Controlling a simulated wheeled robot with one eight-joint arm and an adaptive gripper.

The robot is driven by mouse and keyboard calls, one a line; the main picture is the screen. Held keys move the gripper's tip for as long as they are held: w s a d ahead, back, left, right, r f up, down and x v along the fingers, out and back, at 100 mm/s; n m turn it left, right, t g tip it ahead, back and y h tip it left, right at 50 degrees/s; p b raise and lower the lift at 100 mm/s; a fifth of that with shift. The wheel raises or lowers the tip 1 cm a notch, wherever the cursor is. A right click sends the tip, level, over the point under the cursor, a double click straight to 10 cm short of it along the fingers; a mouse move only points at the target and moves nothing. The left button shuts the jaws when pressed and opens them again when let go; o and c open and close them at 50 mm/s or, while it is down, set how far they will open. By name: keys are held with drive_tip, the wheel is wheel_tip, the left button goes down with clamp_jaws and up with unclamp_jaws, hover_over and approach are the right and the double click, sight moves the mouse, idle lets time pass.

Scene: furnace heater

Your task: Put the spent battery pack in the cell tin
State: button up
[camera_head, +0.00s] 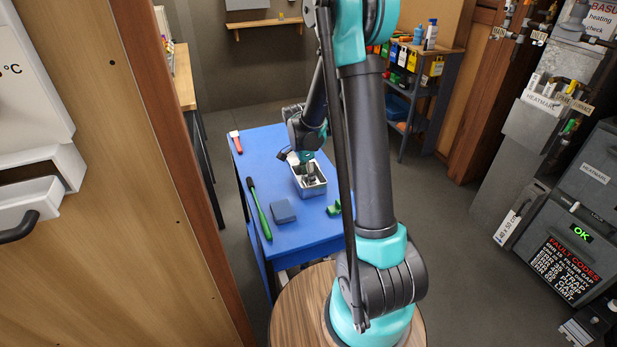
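A blue tin with a pale rim (322,188) stands open on the blue table, and I take it to be the cell tin. My gripper (309,178) points down at the tin's opening, with its lower part at or inside the rim. The fingers are small and dark here, so their opening and anything between them cannot be made out. A dark blue-grey block (283,211) lies on the table, left and in front of the tin. I cannot tell whether it is the battery pack; no other pack is clearly visible.
The blue table (262,160) also holds a green-handled screwdriver (262,215), a red-and-white tool (236,142) and a green item (334,208) partly behind my arm. A shelf with bottles (425,65) stands behind right. A wooden panel (110,200) fills the left.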

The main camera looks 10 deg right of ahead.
drive_tip(key=o, duration=0.9)
drive_tip(key=shift+f, duration=0.1)
wheel_tip(320, 180, up, 12)
drive_tip(key=a+f, duration=0.1)
drive_tip(key=a, duration=0.1)
drive_tip(key=s+d+f+n+t, duration=0.1)
drive_tip(key=s+d+n, duration=0.1)
drive_tip(key=s+n, duration=0.3)
drive_tip(key=s+d+f+n+t+y, duration=0.1)
drive_tip(key=s+n, duration=0.4)
drive_tip(key=s, duration=0.5)
drive_tip(key=s+d+f+n+t, duration=0.1)
drive_tip(key=s+d+f+n, duration=0.1)
drive_tip(key=s+n, duration=0.4)
drive_tip(key=shift+s+d+t+y, duration=0.2)
drive_tip(key=shift+s+d, duration=0.05)
drive_tip(key=shift+s, duration=0.3)
drive_tip(key=shift+s+d+t+y, duration=0.2)
drive_tip(key=shift+s+d, duration=0.05)
drive_tip(key=shift+s, duration=0.25)
